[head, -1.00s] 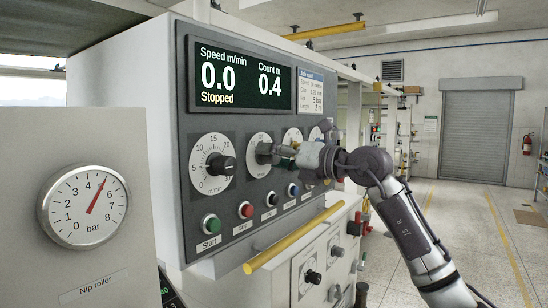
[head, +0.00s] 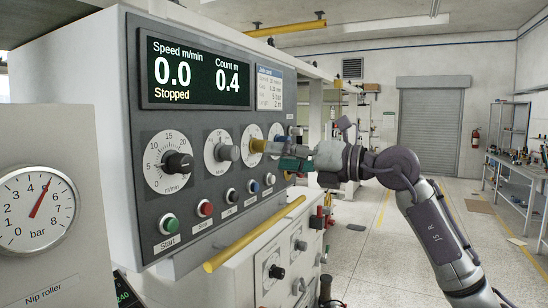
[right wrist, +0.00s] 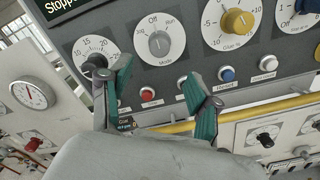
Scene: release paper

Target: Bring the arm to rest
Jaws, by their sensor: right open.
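My right gripper (head: 276,155) is in front of the control panel (head: 200,120). It is open and empty, with its two green-padded fingers apart in the right wrist view (right wrist: 160,82). In that view the grey mode knob (right wrist: 159,43) lies beyond the gap between the fingertips, not gripped. My left gripper is not in view.
The panel has a black knob (head: 178,162), coloured buttons such as the red one (head: 205,208), and a yellow bar (head: 255,235) below them. The pressure gauge (head: 38,209) stands at left. Open floor (head: 365,245) lies to the right of the machine.

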